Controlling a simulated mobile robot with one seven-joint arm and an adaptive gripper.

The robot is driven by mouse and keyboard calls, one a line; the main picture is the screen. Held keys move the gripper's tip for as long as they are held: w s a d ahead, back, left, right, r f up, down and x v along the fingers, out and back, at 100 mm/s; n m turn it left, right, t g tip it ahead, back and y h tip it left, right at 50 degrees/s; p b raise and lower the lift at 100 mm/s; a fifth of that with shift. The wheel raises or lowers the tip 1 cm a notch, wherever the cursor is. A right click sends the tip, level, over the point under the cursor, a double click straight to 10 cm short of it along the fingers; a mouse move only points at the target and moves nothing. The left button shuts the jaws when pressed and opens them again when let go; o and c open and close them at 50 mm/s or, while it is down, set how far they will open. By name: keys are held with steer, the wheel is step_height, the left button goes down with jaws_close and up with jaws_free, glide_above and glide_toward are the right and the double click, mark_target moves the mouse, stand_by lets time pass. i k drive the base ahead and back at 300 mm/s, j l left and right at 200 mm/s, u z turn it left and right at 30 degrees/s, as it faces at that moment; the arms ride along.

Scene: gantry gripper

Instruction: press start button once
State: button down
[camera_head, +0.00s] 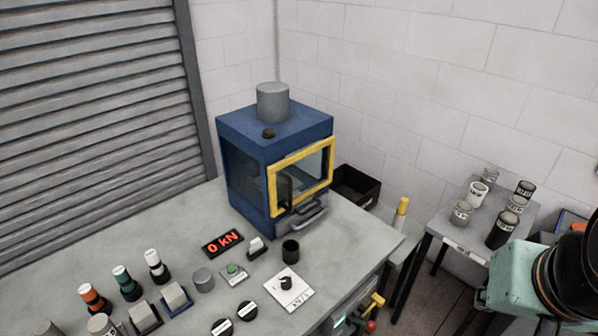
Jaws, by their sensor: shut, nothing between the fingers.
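A small grey box with a green button (232,269) sits on the grey workbench (335,255), in front of the blue machine. It is the likely start button, but no label on it can be read. A red-lit display reading "0 kN" (223,243) lies just behind it. Part of my arm shows at the lower right edge, well away from the button. My gripper's fingers are not in view.
A grey cylinder (203,280), a small grey-and-black block (256,246) and a black cup (290,250) stand close around the button. A white card with a dark knob (288,289) lies to its right. Several capped bottles stand at left. A side table (465,240) holds several jars.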

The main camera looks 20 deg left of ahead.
mark_target(230, 270)
steer(key=u, duration=1.75)
steer(key=i+j+z, duration=0.1)
steer(key=k, duration=0.4)
steer(key=i+j, duration=0.2)
steer(key=i, duration=0.2)
steer(key=i+j+u, duration=0.15)
steer(key=i, duration=0.25)
steer(key=k+l+z, duration=0.2)
